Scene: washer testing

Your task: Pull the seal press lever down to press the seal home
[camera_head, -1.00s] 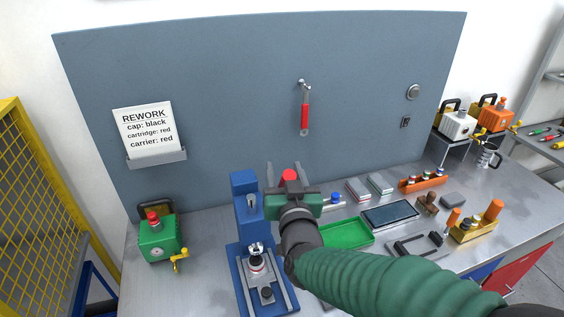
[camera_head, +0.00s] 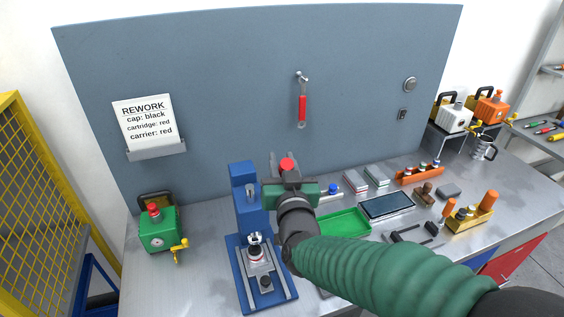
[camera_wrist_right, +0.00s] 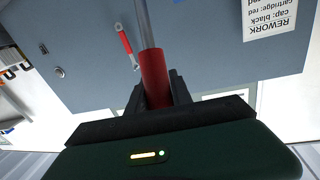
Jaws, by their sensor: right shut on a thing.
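The blue seal press (camera_head: 243,175) stands on the bench left of centre. Its lever has a red grip (camera_head: 287,164) on a grey rod; the wrist view shows the red grip (camera_wrist_right: 155,75) between black fingers. My right gripper (camera_head: 286,172) is shut on the red grip, at the right of the press column. The lever still points up. My left gripper is not in view.
A green tray (camera_head: 345,223) lies right of my right arm, with a dark tablet (camera_head: 388,206) behind it. A green unit with a yellow tap (camera_head: 158,232) stands left of the press. A grey panel (camera_head: 230,80) with a hanging red-handled tool (camera_head: 301,110) rises behind.

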